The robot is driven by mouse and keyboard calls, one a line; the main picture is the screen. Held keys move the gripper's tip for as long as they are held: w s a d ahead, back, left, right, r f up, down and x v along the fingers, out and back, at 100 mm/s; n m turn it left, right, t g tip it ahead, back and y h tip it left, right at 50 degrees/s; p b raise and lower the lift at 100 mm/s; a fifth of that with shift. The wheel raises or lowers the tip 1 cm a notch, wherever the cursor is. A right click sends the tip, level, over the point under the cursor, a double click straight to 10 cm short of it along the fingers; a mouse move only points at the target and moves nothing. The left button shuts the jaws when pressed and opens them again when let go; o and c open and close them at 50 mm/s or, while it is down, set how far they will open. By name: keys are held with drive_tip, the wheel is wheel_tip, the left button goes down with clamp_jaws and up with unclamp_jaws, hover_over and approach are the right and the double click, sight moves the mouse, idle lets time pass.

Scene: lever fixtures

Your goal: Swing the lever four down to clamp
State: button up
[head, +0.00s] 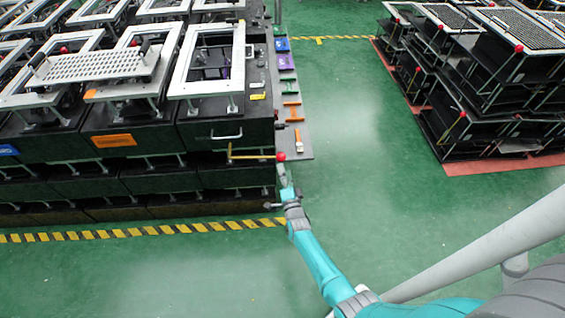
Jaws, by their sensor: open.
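A lever with a yellow rod (252,157) and a red ball knob (281,156) sticks out to the right across the front of the near black fixture. The rod lies about level. I see no number on it, so I cannot tell from a label whether it is lever four. My gripper (283,170) is just below the red knob, at the fixture's front right corner. Its fingers are small here and partly merge with the knob. It is open, and I cannot tell whether it touches the knob.
Stacked black fixtures (225,131) with pale frames fill the left. More fixtures (497,85) stand on a red mat (500,164) at right. A grey strip (306,147) with coloured tools runs beside the left stack. Yellow-black floor tape (150,231) crosses the front. The green floor (365,130) between is clear.

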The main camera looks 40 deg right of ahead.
drive_tip(key=shift+v, duration=2.65)
drive_tip(key=s+a+r+n+y, duration=0.3)
drive_tip(key=s+a+n, duration=0.3)
drive_tip(key=s, duration=0.6)
drive_tip(key=s+a+r+n+y, duration=0.2)
drive_tip(key=s+a+n+y, duration=0.15)
drive_tip(key=s+a, duration=0.7)
drive_tip(key=s+a+r+n+g+y, duration=0.2)
drive_tip(key=s+r+n, duration=0.7)
drive_tip(key=s+r, duration=0.9)
wheel_tip(320, 180, up, 3)
drive_tip(key=shift+a+r+g+y, duration=0.25)
drive_tip(key=shift+a+g+y, duration=0.1)
drive_tip(key=shift+a, duration=0.25)
